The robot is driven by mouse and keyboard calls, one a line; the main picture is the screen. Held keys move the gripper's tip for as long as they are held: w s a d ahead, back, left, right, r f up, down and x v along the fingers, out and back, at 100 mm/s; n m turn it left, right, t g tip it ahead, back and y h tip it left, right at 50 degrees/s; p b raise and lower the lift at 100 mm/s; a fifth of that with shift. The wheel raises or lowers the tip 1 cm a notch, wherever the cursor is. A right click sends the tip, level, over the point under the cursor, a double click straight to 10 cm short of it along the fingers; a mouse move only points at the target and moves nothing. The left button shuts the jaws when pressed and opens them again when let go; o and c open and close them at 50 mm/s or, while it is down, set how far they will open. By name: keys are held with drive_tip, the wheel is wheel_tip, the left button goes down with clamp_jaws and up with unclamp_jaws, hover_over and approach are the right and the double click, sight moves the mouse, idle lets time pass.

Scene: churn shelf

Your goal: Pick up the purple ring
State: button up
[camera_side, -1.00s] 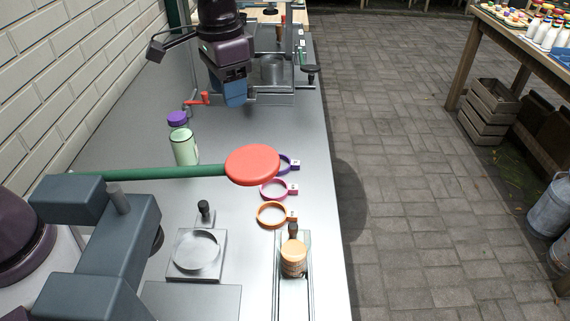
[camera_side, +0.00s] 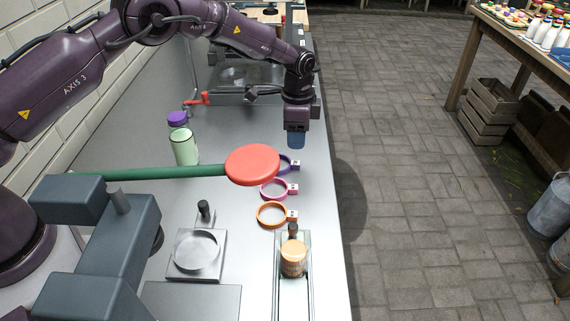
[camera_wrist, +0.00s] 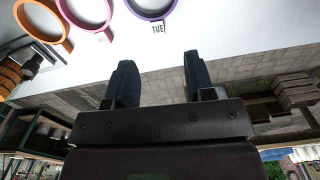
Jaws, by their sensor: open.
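My gripper (camera_side: 296,141) hangs above and just beyond the ring in the side view. In the wrist view my gripper (camera_wrist: 158,72) shows two dark fingers spread apart with nothing between them. The ring sits above the fingertips in that picture, apart from them.
A pink ring (camera_side: 272,189) and an orange ring (camera_side: 271,215) lie nearer in a row. A red disc (camera_side: 252,165) on a green rod reaches across the bench. A green bottle with a purple cap (camera_side: 183,145) stands left. The bench's right edge is close to the rings.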

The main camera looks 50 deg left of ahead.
sight(298, 163)
drive_tip(key=f, duration=0.8)
drive_tip(key=shift+w+d, duration=0.1)
drive_tip(key=shift+d, duration=0.25)
clamp_jaws()
